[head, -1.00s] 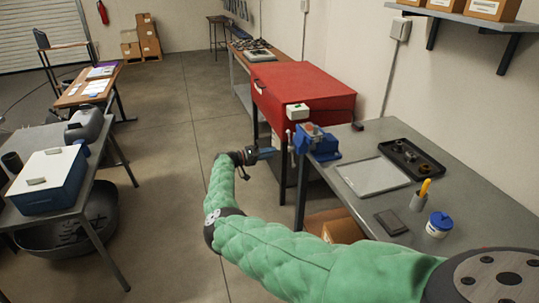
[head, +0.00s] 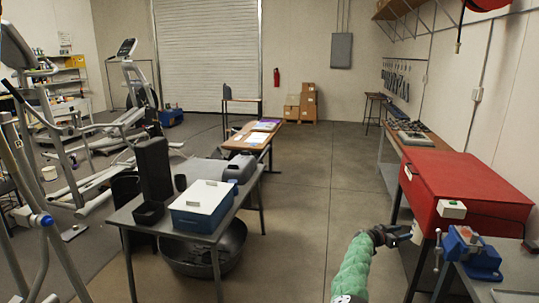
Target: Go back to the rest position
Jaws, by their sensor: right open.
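My right gripper (head: 402,234) is at the lower right of the head view, at the end of my green-sleeved right arm (head: 355,268). It is open, and nothing shows between its fingers. It is over the open floor, left of the blue vise (head: 476,256) and in front of the red cabinet (head: 480,178), apart from both. The rest of my right arm is cut off by the bottom edge. My left gripper and left arm are not in view.
A grey table (head: 125,216) with a blue, white-lidded box (head: 201,204) stands left of centre, with a black tub (head: 236,262) under it. Exercise machines (head: 132,88) stand at the left. The concrete floor (head: 300,215) between the table and red cabinet is clear.

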